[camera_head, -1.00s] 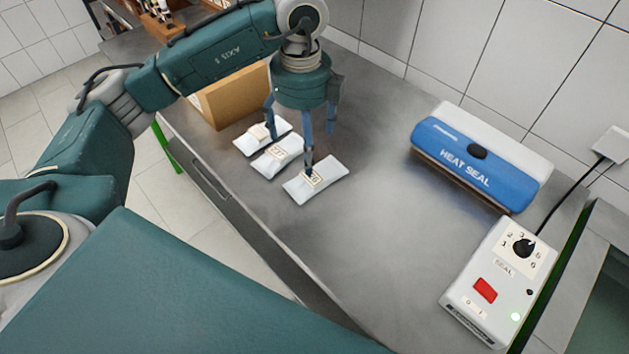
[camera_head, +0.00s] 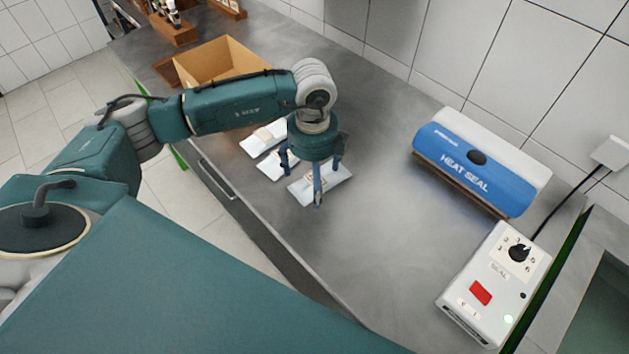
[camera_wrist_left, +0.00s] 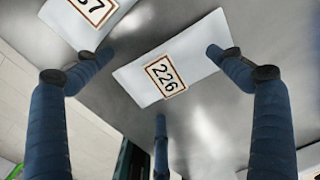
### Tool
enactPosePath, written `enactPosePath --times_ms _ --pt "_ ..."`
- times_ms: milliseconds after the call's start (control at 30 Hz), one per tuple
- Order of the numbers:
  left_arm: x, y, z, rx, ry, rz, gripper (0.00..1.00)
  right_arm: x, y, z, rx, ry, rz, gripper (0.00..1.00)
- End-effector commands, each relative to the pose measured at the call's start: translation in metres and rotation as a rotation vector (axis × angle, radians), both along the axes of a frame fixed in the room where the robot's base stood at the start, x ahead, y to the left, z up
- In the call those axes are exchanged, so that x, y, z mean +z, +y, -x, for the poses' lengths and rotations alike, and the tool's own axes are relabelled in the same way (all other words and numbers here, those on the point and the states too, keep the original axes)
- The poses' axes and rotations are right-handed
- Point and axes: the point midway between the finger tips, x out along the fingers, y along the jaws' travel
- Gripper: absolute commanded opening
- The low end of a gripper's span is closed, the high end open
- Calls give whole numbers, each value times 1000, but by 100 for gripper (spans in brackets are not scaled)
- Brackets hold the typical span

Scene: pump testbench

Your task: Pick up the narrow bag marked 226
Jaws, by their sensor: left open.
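The white narrow bag marked 226 (camera_wrist_left: 200,55) lies flat on the grey worktop, its framed label facing up in the left wrist view. In the head view it is the rightmost of three white bags (camera_head: 335,186), partly hidden by my gripper. My left gripper (camera_head: 313,184) is open with its three fingers pointing down over this bag. In the wrist view the fingers (camera_wrist_left: 155,78) are spread around the bag, with nothing held. I cannot tell how high the tips are above the worktop. My right gripper is not in view.
A neighbouring bag (camera_wrist_left: 75,25), its number partly cut off, lies close by; another bag (camera_head: 257,140) is beyond it. An open cardboard box (camera_head: 225,58) stands behind. A blue heat sealer (camera_head: 470,160) and control box (camera_head: 495,285) stand right. The worktop between is clear.

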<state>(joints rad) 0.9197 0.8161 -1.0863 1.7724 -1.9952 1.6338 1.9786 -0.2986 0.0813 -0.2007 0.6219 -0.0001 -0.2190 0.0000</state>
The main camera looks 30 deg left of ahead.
Motion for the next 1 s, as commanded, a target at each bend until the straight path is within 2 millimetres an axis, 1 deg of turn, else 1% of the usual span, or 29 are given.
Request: enactPosePath --times_ms 67,100,267,300,367,400,433,767,867,1000 --pt "0 0 0 0 0 0 94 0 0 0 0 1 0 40" --pt "0 0 0 0 0 0 92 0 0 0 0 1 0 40" --pt "0 0 0 0 0 0 60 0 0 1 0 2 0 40" --pt "0 0 0 0 0 0 52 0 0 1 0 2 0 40" --pt "0 0 0 0 0 0 40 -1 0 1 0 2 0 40" --pt "0 0 0 0 1 0 32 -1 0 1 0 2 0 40" --pt "0 0 0 0 1 0 29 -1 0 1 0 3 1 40" --pt "3 0 0 0 -1 0 28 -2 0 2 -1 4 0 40" --pt "10 0 -1 1 -3 1 28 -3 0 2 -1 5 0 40" --pt "29 0 -1 0 -5 1 28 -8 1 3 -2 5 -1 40"
